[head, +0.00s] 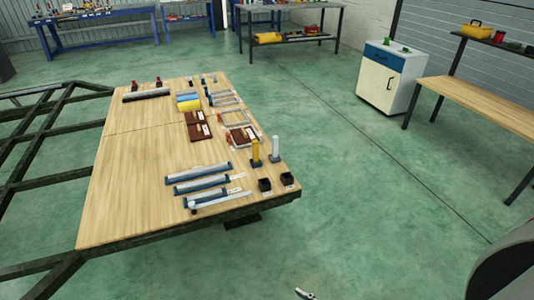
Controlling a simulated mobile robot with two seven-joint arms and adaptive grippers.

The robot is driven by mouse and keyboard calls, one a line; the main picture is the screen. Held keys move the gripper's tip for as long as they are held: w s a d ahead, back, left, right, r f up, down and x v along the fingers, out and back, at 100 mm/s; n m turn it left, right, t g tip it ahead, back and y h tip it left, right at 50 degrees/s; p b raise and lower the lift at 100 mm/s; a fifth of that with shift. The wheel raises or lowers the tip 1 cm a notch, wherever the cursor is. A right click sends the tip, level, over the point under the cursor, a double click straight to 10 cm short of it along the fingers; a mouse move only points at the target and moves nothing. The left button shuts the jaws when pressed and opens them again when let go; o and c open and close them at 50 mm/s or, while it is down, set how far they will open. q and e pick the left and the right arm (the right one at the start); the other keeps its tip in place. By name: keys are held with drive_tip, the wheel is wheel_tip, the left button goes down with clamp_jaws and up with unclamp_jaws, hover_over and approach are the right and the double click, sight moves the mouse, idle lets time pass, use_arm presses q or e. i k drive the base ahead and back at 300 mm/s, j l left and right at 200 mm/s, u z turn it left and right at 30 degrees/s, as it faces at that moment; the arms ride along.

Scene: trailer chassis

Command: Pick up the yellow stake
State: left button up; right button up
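The yellow stake (255,152) stands upright near the right edge of the wooden deck (130,185), with a blue piece at its foot. A grey post (275,148) stands upright close to its right. Nothing holds the stake, and no gripper is near it. A small pale and dark tip (305,294) shows at the bottom edge; it may be the end of my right gripper, but it is cut off and its opening cannot be judged. My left gripper is not in view.
Two black cups (265,184) stand in front of the stake, and several grey-blue bars (200,178) lie left of it. Brown boxes (197,131) lie behind. A dark metal frame (40,140) adjoins the deck's left side. The green floor right of the deck is clear.

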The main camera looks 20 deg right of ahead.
sight(255, 148)
drive_tip(key=i+l, duration=0.15)
drive_tip(key=l, duration=0.25)
drive_tip(key=i+l, duration=0.2)
drive_tip(key=l, duration=0.2)
drive_tip(key=i+l, duration=0.15)
drive_tip(key=l, duration=0.25)
drive_tip(key=i+l, duration=0.2)
drive_tip(key=l, duration=0.2)
